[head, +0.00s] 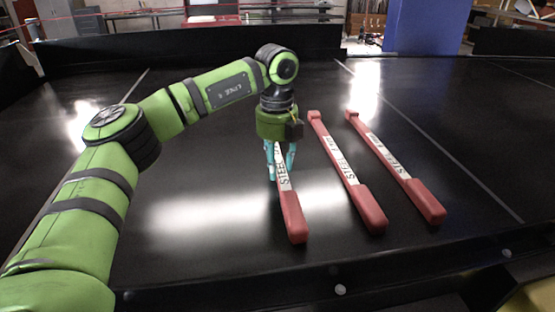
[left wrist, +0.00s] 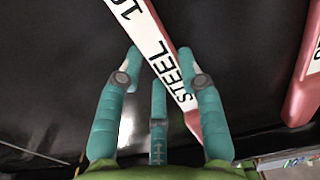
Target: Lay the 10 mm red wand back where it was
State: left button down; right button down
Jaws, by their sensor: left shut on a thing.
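Three red wands with white labels lie side by side in the head view. The leftmost wand (head: 293,216) is under my left gripper (head: 280,175), which points down and is shut on it at its labelled part. In the left wrist view the same wand (left wrist: 166,62) runs between the teal fingertips (left wrist: 160,54), and its label reads "10" and "STEEL". Its far end is hidden behind the gripper in the head view. I cannot tell whether it touches the black surface or hangs just above it. My right gripper is in neither view.
The middle wand (head: 346,172) and the right wand (head: 398,168) lie apart on the black conveyor surface (head: 200,225). A neighbouring wand (left wrist: 304,85) shows at the right of the left wrist view. The surface left of the gripper is clear. A dark rail edges the front.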

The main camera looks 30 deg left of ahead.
aim_at(278, 168)
pick_arm(q)
jog(key=shift+f, duration=0.15)
jog(key=c, duration=0.8)
grip_release()
jog(key=shift+d, duration=0.1)
notch_tip(278, 168, up, 12)
jog(key=b, duration=0.1)
jog(key=shift+r, duration=0.2)
